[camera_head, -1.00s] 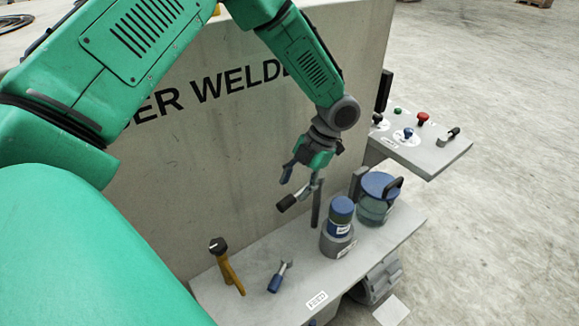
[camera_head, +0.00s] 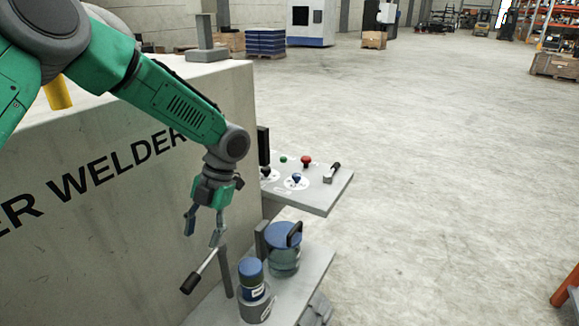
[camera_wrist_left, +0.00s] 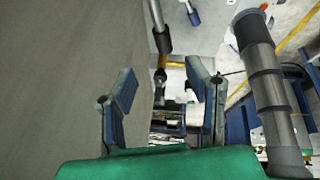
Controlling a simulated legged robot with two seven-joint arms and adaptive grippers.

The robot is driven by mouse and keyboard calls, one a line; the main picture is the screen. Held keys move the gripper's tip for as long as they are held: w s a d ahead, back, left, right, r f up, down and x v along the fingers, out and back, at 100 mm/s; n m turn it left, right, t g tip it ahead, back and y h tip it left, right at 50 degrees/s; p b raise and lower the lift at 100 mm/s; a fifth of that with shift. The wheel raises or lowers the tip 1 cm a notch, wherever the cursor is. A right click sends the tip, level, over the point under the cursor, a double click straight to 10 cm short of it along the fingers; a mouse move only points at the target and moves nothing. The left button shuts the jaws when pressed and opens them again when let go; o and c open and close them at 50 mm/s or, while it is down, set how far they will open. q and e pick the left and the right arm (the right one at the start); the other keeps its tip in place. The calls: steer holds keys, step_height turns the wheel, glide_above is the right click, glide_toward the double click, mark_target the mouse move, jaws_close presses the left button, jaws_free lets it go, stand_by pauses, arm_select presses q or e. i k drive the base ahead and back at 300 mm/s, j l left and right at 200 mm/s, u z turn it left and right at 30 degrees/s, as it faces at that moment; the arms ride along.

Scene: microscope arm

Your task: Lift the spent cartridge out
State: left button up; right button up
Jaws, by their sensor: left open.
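A blue-capped cartridge (camera_head: 251,279) with a white label stands upright in a grey round holder (camera_head: 257,307) on the low shelf. I cannot read whether it is the spent one. A lever with a black grip (camera_head: 190,284) slants down-left beside a dark upright post (camera_head: 226,271), left of the cartridge. My left gripper (camera_head: 203,231) is open and empty, above the lever and up-left of the cartridge. In the left wrist view its two fingers (camera_wrist_left: 165,92) stand wide apart. My right gripper is not in view.
A blue-lidded jar (camera_head: 284,258) with a black handle stands just behind the cartridge. The control panel (camera_head: 325,190) with knobs and a red button juts out above it. The welder's grey wall (camera_head: 110,240) is close on the left.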

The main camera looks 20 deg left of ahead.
mark_target(251, 270)
steer(key=k+l, duration=0.8)
